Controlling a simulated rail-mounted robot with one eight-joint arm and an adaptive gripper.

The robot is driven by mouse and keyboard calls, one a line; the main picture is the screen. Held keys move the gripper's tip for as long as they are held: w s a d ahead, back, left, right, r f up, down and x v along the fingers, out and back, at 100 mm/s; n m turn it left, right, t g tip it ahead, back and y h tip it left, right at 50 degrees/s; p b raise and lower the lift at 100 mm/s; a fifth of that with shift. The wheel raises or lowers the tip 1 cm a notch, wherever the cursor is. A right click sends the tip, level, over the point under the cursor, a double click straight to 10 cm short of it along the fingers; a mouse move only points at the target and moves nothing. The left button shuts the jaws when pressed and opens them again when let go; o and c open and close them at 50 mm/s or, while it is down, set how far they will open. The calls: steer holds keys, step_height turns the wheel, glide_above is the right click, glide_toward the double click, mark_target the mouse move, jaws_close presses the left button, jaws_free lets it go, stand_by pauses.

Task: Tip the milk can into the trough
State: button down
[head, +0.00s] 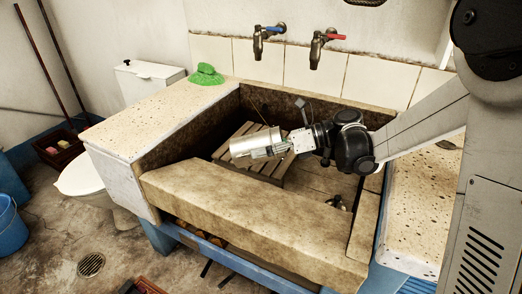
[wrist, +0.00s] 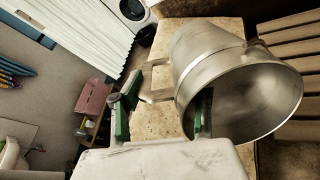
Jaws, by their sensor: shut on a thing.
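The metal milk can (head: 252,143) lies on its side in the air, held over the stone trough (head: 250,208). In the wrist view the can (wrist: 205,52) is tilted, its open mouth facing the lower right. The inside looks dark, and I see no liquid coming out. My gripper (head: 282,147) is shut on the can from the right in the head view. In the wrist view my gripper (wrist: 163,112) has one green-backed finger outside, near the handle (wrist: 155,80), and the other at the mouth. The exact contact is unclear.
A slatted wooden rack (head: 222,152) lies in the trough below the can. A green cloth (head: 206,76) lies on the left ledge (head: 150,112). A drain fitting (head: 338,202) shows at the right.

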steer(key=shift+f, duration=0.1)
steer(key=d+f+y+b, duration=0.1)
steer(key=b, duration=0.2)
steer(key=shift+f+y, duration=0.1)
steer(key=shift+y, duration=0.3)
steer(key=shift+b, duration=0.4)
stand_by(0.7)
steer(key=shift+d+r+y, duration=0.3)
steer(key=shift+d+y, duration=0.2)
steer(key=shift+y, duration=0.4)
steer(key=shift+r, duration=0.1)
steer(key=shift+d+r+p, duration=0.1)
steer(key=shift+r+p, duration=0.1)
steer(key=shift+p, duration=0.65)
steer(key=shift+p, duration=0.35)
